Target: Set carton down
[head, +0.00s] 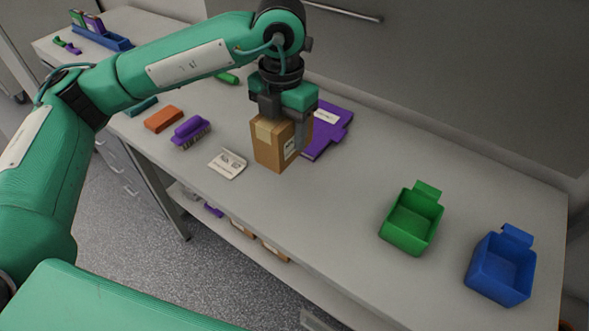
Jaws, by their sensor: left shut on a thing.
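A small brown cardboard carton (268,148) with a tan tape strip on top and a white label on its side is in the middle of the head view. My left gripper (284,118) points down and is shut on the carton. My right gripper is not in view.
A purple clipboard-like item (328,132) lies just behind the carton. A white card (228,163), purple brush (190,131) and orange block (163,119) lie to the left. Green (412,219) and blue (502,266) bins stand at right. Tabletop between carton and green bin is clear.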

